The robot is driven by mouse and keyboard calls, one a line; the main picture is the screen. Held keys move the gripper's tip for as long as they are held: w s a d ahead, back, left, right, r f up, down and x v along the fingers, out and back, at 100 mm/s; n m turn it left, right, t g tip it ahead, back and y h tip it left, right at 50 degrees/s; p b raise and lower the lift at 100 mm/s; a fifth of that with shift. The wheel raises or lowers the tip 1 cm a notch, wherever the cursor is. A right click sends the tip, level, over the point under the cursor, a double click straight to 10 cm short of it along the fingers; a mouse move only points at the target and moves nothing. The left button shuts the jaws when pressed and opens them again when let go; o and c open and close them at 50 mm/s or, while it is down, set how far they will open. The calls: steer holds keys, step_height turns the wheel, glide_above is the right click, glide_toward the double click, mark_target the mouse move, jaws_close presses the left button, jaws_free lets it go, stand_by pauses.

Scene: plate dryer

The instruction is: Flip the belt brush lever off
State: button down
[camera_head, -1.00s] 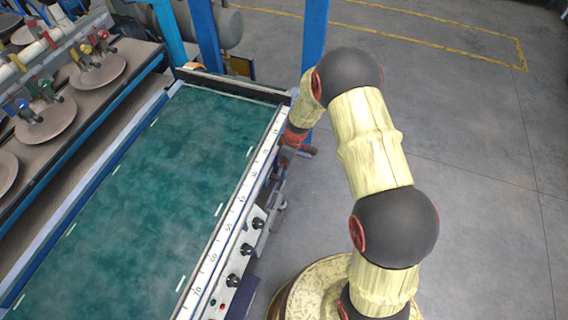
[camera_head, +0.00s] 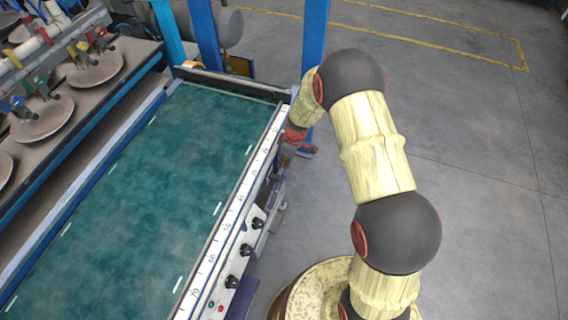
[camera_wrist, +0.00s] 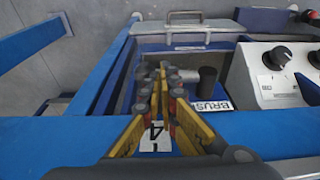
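A short black upright lever (camera_wrist: 207,83) stands beside a white label reading "BRUS", partly cut off (camera_wrist: 212,105), in the wrist view. My gripper (camera_wrist: 160,72) has yellow fingers that come together at their dark and red tips. It is shut, with nothing seen between the tips. The tips are left of the black lever in the picture, apart from it, over the blue-framed recess. The teal belt (camera_head: 150,180) lies left of my arm.
A white control panel (camera_wrist: 275,78) with black knobs is right of the lever. A blue frame bar (camera_wrist: 60,142) crosses the near side. A grey handle (camera_wrist: 185,16) is at the far side. Blue posts (camera_head: 312,45) rise behind the belt. Floor is open at right.

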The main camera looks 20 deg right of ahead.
steer(key=shift+d+f+b, duration=0.2)
steer(key=shift+f+b, duration=0.85)
steer(key=shift+b, duration=0.05)
steer(key=shift+d, duration=0.1)
steer(key=shift+w+r, duration=0.1)
steer(key=shift+r, duration=0.05)
